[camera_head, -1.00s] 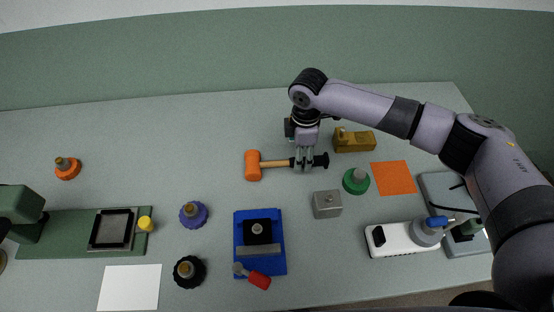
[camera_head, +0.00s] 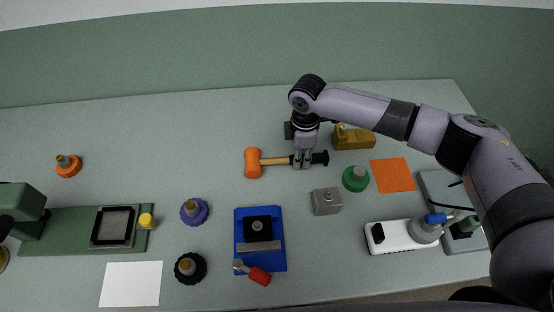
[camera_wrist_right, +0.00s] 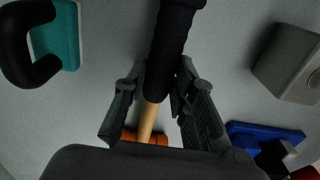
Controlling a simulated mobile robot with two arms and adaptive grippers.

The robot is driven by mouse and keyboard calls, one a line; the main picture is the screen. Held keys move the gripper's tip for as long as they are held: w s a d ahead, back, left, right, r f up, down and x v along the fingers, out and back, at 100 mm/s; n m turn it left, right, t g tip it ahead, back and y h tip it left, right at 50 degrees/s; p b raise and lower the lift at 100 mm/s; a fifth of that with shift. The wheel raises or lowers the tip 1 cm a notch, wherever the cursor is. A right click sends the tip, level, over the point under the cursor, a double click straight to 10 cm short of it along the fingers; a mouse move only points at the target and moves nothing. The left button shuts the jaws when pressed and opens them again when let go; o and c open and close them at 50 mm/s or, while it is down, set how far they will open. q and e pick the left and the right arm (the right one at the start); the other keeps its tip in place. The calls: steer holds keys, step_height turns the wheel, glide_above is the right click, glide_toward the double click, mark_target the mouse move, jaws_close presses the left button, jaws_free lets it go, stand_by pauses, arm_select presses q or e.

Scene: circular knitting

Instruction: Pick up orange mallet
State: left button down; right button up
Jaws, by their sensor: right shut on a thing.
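The orange mallet (camera_head: 253,163) lies across the rear middle of the table, its orange head at the left and its wooden handle with black grip pointing right. My right gripper (camera_head: 302,163) comes down from above and is shut on the handle near the black grip. In the right wrist view the black grip (camera_wrist_right: 174,45) and wooden handle (camera_wrist_right: 148,118) pass between the fingers (camera_wrist_right: 160,105). The orange head is partly hidden behind the gripper body there. Whether the mallet is clear of the table I cannot tell. My left gripper is not in view.
A yellow-brown block (camera_head: 352,139) stands just right of the gripper. A green knob (camera_head: 356,179), a grey block (camera_head: 326,201) and an orange square (camera_head: 393,175) lie nearby. A blue fixture (camera_head: 259,240) stands in front.

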jaws_close()
steer(key=shift+r, duration=0.2)
step_height(320, 180, up, 20)
steer(key=b, duration=0.3)
steer(key=shift+f, duration=0.1)
steer(key=shift+o, duration=1.2)
jaws_free()
jaws_close()
